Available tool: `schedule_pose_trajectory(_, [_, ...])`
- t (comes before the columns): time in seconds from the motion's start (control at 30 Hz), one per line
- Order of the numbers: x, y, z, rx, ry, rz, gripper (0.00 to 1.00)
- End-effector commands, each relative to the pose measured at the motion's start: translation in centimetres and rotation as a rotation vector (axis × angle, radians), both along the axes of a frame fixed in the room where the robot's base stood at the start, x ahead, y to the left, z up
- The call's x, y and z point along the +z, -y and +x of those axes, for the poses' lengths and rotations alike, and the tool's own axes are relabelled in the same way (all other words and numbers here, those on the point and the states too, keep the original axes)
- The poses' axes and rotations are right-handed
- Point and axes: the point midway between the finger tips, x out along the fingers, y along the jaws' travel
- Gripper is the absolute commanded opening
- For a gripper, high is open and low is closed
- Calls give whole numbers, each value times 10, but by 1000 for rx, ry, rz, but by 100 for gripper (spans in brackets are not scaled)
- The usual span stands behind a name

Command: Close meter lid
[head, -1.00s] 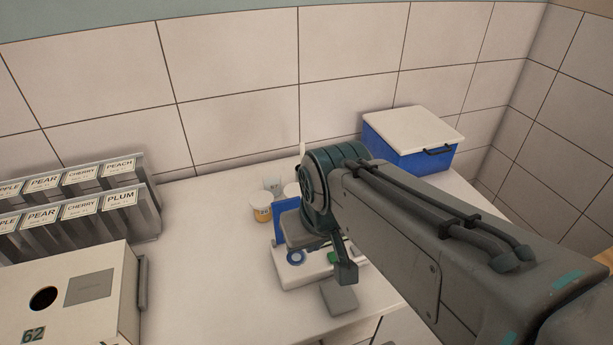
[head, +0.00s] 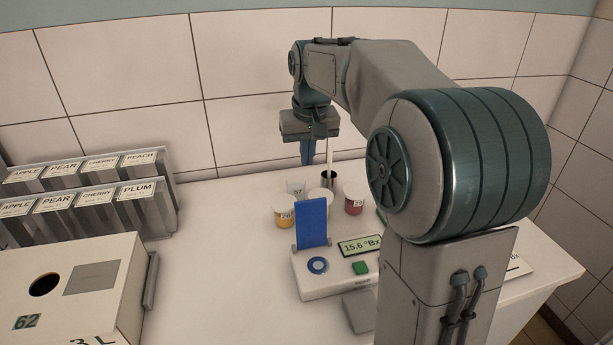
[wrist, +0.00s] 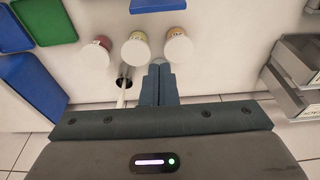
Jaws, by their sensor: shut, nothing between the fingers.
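The meter (head: 312,286) is a white device on the counter. Its display (head: 360,245) reads 15.6 °Bx, with a green button (head: 361,268) below. Its blue lid (head: 313,222) stands upright, open, behind the round blue-ringed well (head: 318,265). The lid's edge also shows at the top of the wrist view (wrist: 157,5). My gripper (head: 307,163) is shut and empty, fingers pointing down, behind and above the lid and apart from it. In the wrist view its fingertips (wrist: 158,68) are together beside the cups. My arm hides the meter's right end.
A dark holder (head: 327,179) with a white stick is close to my gripper. Labelled bins (head: 90,200) and a box marked 62 (head: 75,290) stand left. Counter between is clear.

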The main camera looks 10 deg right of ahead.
Motion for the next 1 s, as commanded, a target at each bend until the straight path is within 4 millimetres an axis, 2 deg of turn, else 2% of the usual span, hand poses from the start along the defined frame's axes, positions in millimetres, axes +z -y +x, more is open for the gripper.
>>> schedule_pose_trajectory(0.47, [-93,-1,17,2,-5,1,0])
schedule_pose_trajectory(0.5, [-87,-1,10,2,1,0,0])
schedule_pose_trajectory(0.7, [-84,0,-14,0,1,-1,0])
schedule_pose_trajectory(1.0, [-84,-1,-23,1,0,0,0])
